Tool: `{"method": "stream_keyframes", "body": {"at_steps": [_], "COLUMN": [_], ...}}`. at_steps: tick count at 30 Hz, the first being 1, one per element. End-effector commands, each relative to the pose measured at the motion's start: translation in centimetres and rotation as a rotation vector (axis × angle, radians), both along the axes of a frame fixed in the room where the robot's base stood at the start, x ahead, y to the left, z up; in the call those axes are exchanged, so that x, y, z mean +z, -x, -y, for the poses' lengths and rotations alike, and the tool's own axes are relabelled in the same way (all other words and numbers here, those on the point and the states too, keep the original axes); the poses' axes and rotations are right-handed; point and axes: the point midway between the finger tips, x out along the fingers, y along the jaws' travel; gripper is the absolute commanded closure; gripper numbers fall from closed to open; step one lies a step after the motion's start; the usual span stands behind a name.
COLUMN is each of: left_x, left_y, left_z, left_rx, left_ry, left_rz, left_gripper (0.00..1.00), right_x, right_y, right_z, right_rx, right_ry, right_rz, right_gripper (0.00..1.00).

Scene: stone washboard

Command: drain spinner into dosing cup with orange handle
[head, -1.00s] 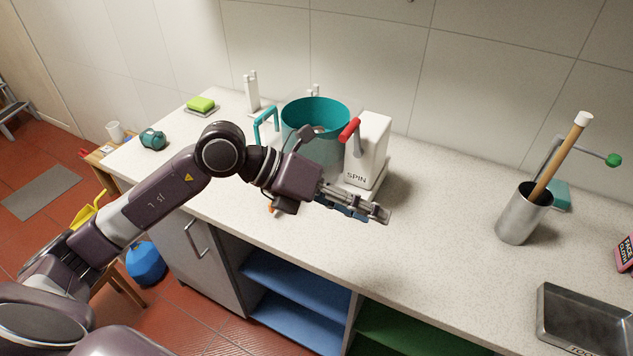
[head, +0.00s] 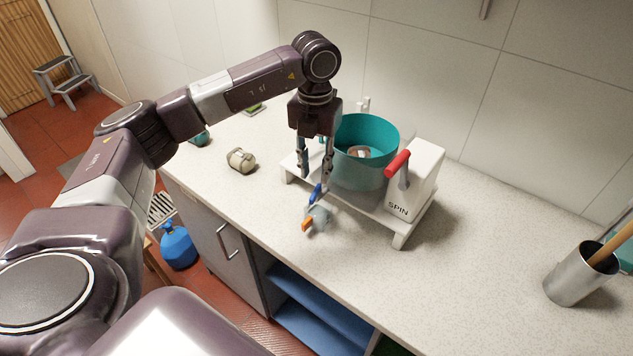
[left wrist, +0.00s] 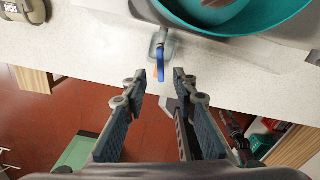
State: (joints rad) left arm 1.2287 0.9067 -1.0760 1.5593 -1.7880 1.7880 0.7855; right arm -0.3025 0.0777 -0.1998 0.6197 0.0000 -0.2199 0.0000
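The spinner is a teal tub (head: 368,131) in a white stand, with a white SPIN housing (head: 415,175) and a red-gripped lever (head: 398,163). A blue lever (head: 316,193) shows low at its front left, and in the left wrist view (left wrist: 160,66) just beyond my fingertips. A small clear cup (head: 320,215) with an orange handle (head: 307,225) is at the blue lever; whether it sits directly under an outlet I cannot tell. My left gripper (head: 313,178) points down beside the tub, open and empty; its fingers show apart in the left wrist view (left wrist: 159,78). My right gripper is out of view.
A beige rolled bundle (head: 241,160), marked SOCKS in the left wrist view, lies left of the spinner. A metal canister (head: 575,275) stands at the right. The counter between canister and spinner is clear. A blue container (head: 178,247) stands on the floor.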

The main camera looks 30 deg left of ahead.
Motion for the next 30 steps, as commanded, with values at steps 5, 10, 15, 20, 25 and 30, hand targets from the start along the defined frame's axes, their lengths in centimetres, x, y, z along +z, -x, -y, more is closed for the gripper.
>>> {"method": "stream_keyframes", "body": {"at_steps": [5,10,15,20,25,30], "left_x": [-2.8,-5.0,-5.8,-5.9,-5.9,-5.9], "left_y": [0.1,0.1,0.0,0.0,0.0,0.0], "left_z": [0.0,0.1,0.1,0.1,0.1,0.1], "left_rx": [-0.001,-0.002,-0.003,-0.003,-0.003,-0.003], "left_ry": [0.001,0.002,0.003,0.003,0.004,0.004], "left_rz": [-0.004,-0.002,0.002,0.002,0.002,0.002], "left_gripper": [0.74,0.74,0.74,0.74,0.87,1.0], "right_x": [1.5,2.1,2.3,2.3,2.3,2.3], "right_y": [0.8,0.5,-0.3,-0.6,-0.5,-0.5], "right_z": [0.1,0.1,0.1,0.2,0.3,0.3], "right_rx": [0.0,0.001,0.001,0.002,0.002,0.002], "right_ry": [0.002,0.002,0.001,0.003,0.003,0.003], "right_rz": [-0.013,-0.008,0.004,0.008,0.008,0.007], "right_gripper": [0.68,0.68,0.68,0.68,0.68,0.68]}}
